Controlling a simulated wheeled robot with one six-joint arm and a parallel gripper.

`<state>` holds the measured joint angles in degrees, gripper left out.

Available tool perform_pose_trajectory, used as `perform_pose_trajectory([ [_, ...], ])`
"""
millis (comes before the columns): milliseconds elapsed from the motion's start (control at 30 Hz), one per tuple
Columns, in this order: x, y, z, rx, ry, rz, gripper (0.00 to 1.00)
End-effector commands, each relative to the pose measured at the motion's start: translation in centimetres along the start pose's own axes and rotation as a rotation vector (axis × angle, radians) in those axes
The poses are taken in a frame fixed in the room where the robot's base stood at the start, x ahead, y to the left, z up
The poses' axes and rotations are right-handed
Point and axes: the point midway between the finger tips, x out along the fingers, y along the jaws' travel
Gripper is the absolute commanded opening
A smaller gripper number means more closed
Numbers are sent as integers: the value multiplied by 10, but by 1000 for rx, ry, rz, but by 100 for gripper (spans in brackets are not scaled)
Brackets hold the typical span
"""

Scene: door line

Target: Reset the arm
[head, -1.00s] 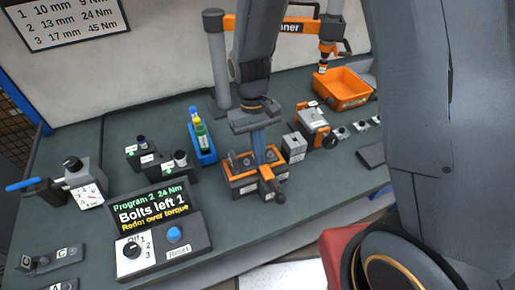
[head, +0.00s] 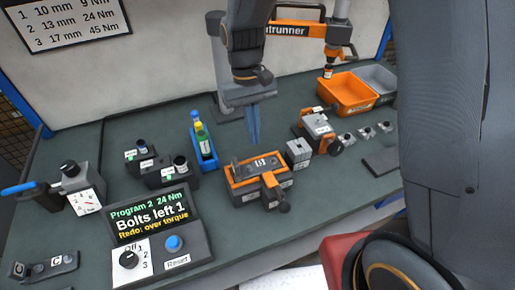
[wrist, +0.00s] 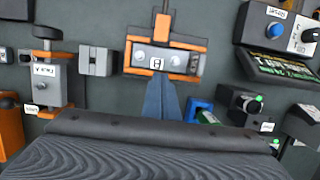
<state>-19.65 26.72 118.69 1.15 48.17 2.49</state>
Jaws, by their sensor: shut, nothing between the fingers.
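My gripper (head: 254,125) is shut, with its blue fingers together and empty, in the air above and behind the orange and grey fixture (head: 240,186) on the bench. In the wrist view the fingers (wrist: 161,88) point toward the same fixture (wrist: 196,48), and the gripper's dark body fills the lower edge. The fixture has a lever with a dark knob at its front. My arm hangs down from the top of the head view.
A control box (head: 196,246) reads "Program 2 24 Nm, Bolts left 1, Redo: over torque". A blue bottle holder (head: 208,160), a grey block (head: 298,150), an orange-handled clamp (head: 318,125) and orange bin (head: 345,92) surround the fixture. An orange tool arm (head: 300,30) hangs behind.

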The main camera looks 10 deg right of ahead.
Motion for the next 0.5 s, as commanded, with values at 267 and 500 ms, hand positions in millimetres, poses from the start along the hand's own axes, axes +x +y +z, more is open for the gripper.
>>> perform_pose_trajectory([
  [267, -36, 1, -2, 1, 4, 0, 0],
  [500, -42, 2, 0, 4, 1, -1, 0],
])
